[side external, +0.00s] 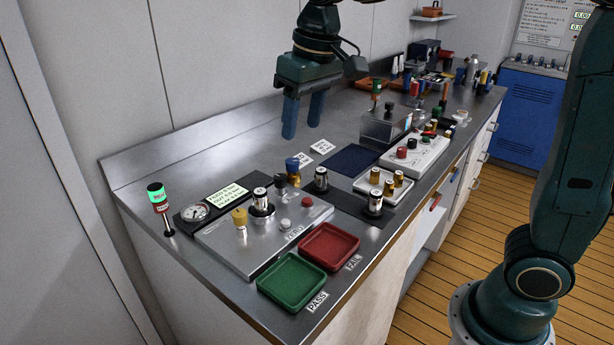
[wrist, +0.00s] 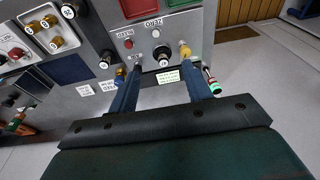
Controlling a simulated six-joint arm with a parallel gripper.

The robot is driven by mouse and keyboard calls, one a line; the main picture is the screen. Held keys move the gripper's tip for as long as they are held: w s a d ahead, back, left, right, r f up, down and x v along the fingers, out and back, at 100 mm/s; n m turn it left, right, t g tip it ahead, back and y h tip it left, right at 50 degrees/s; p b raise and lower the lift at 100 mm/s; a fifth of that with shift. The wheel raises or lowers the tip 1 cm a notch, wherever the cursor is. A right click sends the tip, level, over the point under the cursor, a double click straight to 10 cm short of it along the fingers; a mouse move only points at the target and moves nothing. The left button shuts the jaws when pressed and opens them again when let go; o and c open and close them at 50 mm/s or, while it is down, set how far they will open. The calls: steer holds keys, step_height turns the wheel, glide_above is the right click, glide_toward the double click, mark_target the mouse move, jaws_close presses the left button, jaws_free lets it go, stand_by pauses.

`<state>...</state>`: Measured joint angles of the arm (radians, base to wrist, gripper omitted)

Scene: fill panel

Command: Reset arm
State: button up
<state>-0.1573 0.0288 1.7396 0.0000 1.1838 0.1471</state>
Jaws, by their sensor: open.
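My gripper (side external: 303,117) hangs above the back part of the steel bench, its two blue fingers pointing down. The fingers are apart with nothing between them. In the wrist view my gripper (wrist: 167,97) shows both fingers spread over the fill panel (wrist: 170,30), with a gap between them. In the side view the fill panel (side external: 265,245) stands on the bench below and to the left of my gripper. It carries a yellow-topped fitting (side external: 240,220), a red button (side external: 307,202) and a cylinder with a dark base (side external: 261,202).
A green tray (side external: 292,282) and a red tray (side external: 329,246) lie at the bench's front edge. A gauge (side external: 195,212) and a green-lit beacon (side external: 157,195) stand at left. Several small cylinders, a white control box (side external: 415,153) and a dark mat (side external: 353,159) lie to the right.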

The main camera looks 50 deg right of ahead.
steer(key=s+d+f+t, duration=0.1)
steer(key=s+d+f, duration=0.1)
steer(key=s, duration=0.8)
steer(key=s+d+f+t, duration=0.2)
steer(key=s+d+f, duration=0.1)
steer(key=s, duration=0.7)
steer(key=shift+s+d, duration=0.35)
steer(key=shift+d, duration=0.2)
